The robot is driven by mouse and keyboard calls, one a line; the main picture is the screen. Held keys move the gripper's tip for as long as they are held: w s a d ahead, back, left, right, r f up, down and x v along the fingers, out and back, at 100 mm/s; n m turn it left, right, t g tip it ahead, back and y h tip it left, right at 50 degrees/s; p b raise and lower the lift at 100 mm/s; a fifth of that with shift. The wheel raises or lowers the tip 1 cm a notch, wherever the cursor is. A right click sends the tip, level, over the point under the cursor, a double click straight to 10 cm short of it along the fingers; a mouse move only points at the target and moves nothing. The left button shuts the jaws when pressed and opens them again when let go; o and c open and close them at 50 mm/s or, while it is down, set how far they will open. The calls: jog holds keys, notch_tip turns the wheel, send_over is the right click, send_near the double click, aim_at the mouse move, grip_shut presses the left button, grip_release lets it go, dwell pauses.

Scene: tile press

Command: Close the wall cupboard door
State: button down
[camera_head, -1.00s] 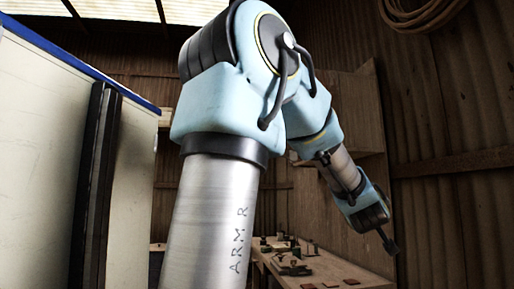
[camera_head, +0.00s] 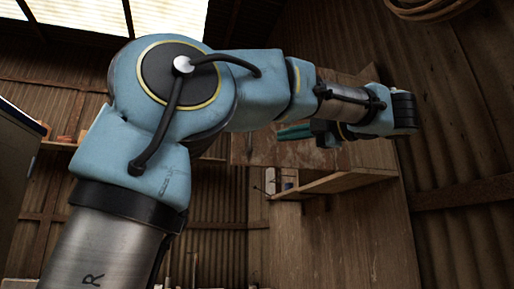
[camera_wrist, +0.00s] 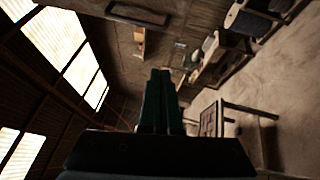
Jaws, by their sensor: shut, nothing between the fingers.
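The wall cupboard (camera_head: 335,183) is a plain wooden box on the wooden back wall, right of centre in the head view. A gap above its bottom board shows a little of the inside, so it stands open. A flat wooden panel (camera_head: 252,150), which looks like its door, shows in front of and above that gap. My arm hides much of it, and I cannot make out the hinge side. My gripper (camera_head: 280,133) is shut and empty, its teal fingers pointing left in front of the panel. Contact cannot be told. The shut fingers also show in the wrist view (camera_wrist: 158,75).
Small pale items (camera_head: 288,180) stand inside the cupboard. A tall cabinet (camera_head: 15,170) is at the left edge. A coiled hose or rope (camera_head: 430,9) hangs at top right. The wrist view shows a table-like frame (camera_wrist: 210,120) and open floor.

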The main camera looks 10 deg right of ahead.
jog(key=w+d+p+x, duration=0.1)
jog(key=p+x, duration=0.4)
jog(key=x, duration=0.7)
jog(key=shift+w+d+r, duration=0.35)
jog(key=shift+w+d, duration=0.1)
jog(key=shift+d, duration=0.05)
